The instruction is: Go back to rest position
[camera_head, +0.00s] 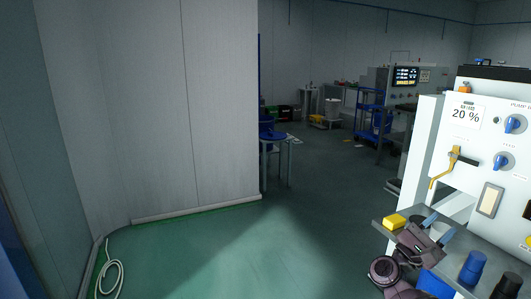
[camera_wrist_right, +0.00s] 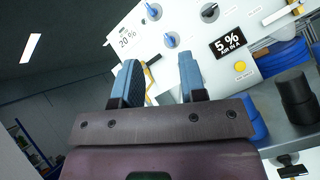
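My right gripper (camera_head: 442,224) is at the lower right in the head view, just in front of the white panel and above its grey shelf. In the right wrist view its two blue fingers (camera_wrist_right: 160,72) stand apart with nothing between them. The white panel (camera_head: 456,138) carries blue knobs (camera_head: 514,124), a yellow lever (camera_head: 442,168) and a "20 %" label. The right wrist view shows the panel tilted (camera_wrist_right: 205,22), with a "5 %" display (camera_wrist_right: 227,40) beyond the fingertips. My left gripper is not in view.
A yellow block (camera_head: 395,221) and blue and black cylinders (camera_head: 472,267) stand on the shelf close to my right gripper. A white hose (camera_head: 110,278) lies coiled at lower left. Green floor (camera_head: 215,255) is clear ahead. A small table (camera_head: 273,140) stands by the wall.

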